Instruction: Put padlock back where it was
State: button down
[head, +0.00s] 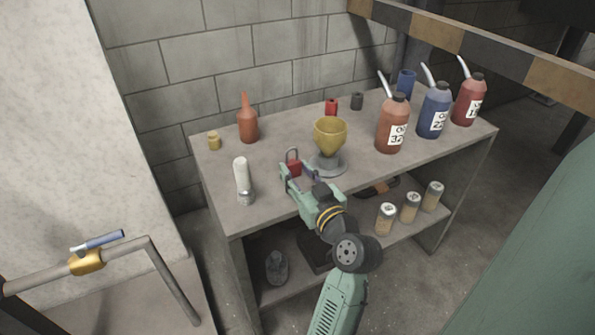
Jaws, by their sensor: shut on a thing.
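The padlock (292,167) has a red body and a grey shackle pointing up. It is at the front middle of the workbench top (280,205). My gripper (298,173) reaches in from the front and is shut on the padlock, with a finger on each side of it. The fingers hide part of its body. I cannot tell whether the padlock touches the bench top or is held just above it.
A yellow funnel (330,135) on a grey stand is close right of the padlock. A white bottle (242,180) stands left, an orange bottle (247,122) behind. Spouted oil bottles (393,125) stand right. A striped beam (480,50) crosses above.

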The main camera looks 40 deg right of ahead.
jog(key=shift+f+b, duration=0.7)
jog(key=c, duration=1)
grip_release()
